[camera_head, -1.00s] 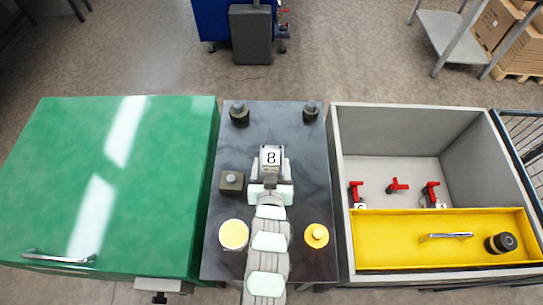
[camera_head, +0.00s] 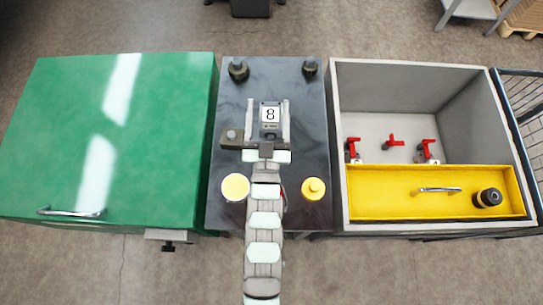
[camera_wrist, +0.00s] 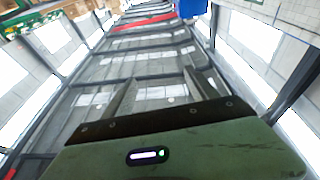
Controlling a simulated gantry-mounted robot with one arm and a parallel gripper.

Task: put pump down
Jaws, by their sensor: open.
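No thing in view can be surely told as the pump. A small grey unit with a white label marked 8 (camera_head: 270,115) is upright over the black table (camera_head: 300,150). My gripper (camera_head: 268,102) is open, with one finger on each side of this unit and visible gaps between. Whether the unit's base rests on the table is hard to tell from above. The wrist view shows the dark green gripper body (camera_wrist: 180,150) and the room beyond, and I cannot make out the unit there.
A dark block (camera_head: 232,137) is close left of my gripper. Black knobs (camera_head: 238,70) and yellow round parts (camera_head: 235,187) are on the table. A green cabinet (camera_head: 150,130) stands left. A grey bin (camera_head: 405,75) with red-handled parts (camera_head: 395,140) and a yellow tray (camera_head: 380,200) stands right.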

